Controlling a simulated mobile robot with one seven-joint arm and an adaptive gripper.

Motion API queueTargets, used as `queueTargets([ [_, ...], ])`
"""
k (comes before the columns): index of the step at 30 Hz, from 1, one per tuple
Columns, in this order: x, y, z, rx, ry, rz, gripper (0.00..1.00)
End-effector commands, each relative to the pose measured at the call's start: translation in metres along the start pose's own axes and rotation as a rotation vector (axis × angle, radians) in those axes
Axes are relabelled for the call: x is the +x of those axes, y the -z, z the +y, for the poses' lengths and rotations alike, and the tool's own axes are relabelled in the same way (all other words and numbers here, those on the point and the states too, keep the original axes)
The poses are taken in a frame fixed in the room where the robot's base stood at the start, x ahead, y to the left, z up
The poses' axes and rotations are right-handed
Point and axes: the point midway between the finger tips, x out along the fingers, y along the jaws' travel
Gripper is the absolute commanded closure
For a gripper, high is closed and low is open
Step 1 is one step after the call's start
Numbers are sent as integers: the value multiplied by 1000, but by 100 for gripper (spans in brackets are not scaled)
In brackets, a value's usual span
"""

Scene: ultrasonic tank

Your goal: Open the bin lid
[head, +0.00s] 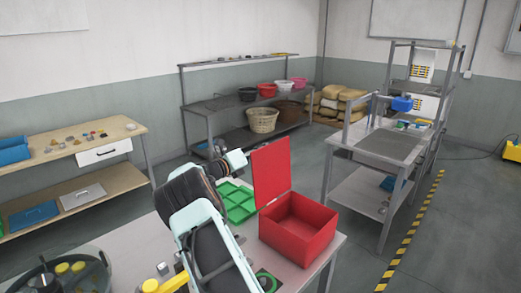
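The red bin (298,232) stands near the right end of the metal table, its top open and its inside showing. Its red lid (271,172) stands upright along the bin's left side, apparently hinged there. My arm rises from the front of the table, and its pale end (236,159) reaches to the upper left edge of the lid. The fingertips are not visible, perhaps hidden behind the lid. I cannot tell whether they touch the lid or are open.
A green compartment tray (236,201) lies left of the bin, partly behind my arm. A round tank-like vessel (62,277) with yellow parts is at the lower left. Floor is clear right of the table, before a metal workbench (384,146).

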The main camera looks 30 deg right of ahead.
Motion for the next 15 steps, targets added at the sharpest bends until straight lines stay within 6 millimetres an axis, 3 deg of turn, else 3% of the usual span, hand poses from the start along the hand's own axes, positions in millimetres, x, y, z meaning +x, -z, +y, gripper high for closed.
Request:
queueTargets([
  [1, -1, 12, 8, -6, -11, 16, 74],
  [9, -4, 11, 9, -6, -13, 15, 74],
  [15, -34, 8, 10, -5, -18, 10, 74],
])
